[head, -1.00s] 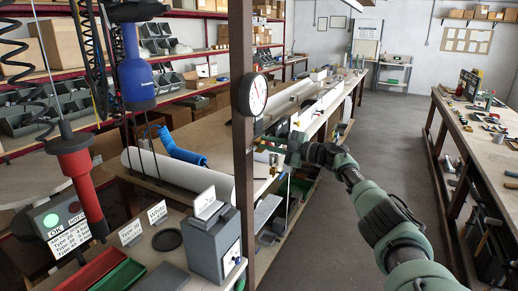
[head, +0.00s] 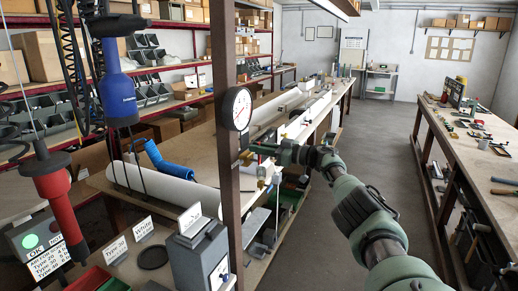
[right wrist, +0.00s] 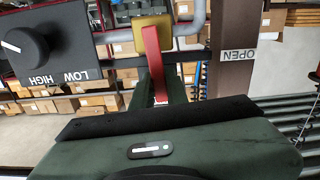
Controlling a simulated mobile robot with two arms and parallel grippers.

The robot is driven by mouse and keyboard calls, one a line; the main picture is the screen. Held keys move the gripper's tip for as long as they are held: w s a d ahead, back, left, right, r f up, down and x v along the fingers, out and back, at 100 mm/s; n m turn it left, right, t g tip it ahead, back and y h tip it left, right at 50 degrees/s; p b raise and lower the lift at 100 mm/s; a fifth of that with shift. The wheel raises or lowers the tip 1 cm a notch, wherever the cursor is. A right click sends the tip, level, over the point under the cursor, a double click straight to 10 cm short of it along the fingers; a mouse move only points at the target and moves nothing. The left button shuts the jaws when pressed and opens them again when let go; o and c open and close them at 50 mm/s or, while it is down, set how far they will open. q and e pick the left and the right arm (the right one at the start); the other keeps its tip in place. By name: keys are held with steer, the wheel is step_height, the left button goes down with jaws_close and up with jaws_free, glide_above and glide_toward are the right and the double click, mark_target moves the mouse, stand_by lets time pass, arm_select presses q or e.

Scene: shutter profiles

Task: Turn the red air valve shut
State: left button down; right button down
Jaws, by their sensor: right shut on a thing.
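The red air valve is a red lever (right wrist: 153,62) on a brass body (right wrist: 152,35), fixed to a grey pipe in the right wrist view. In that view the lever runs from the brass body down into my right gripper (right wrist: 160,95), which is shut on it. In the head view my right gripper (head: 284,152) is beside the brown post, and the lever (head: 262,149) shows as a small red streak. The brass body (head: 247,158) is at the post. An "OPEN" label (right wrist: 238,54) is to the right of the lever. My left gripper is not in view.
A round gauge (head: 237,108) is on the brown post (head: 224,70), above the valve. A dark box with a HIGH/LOW knob (right wrist: 27,44) is left of the valve. Blue and red tools (head: 119,85) hang at the left. The aisle floor (head: 385,140) is clear.

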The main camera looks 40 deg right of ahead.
steer(key=shift+w+d+m, duration=0.1)
steer(key=shift+d+m, duration=0.05)
steer(key=shift+m, duration=0.35)
steer(key=c, duration=1.4)
jaws_free()
steer(key=v, duration=0.7)
steer(key=shift+s+d, duration=0.2)
steer(key=shift+s, duration=0.15)
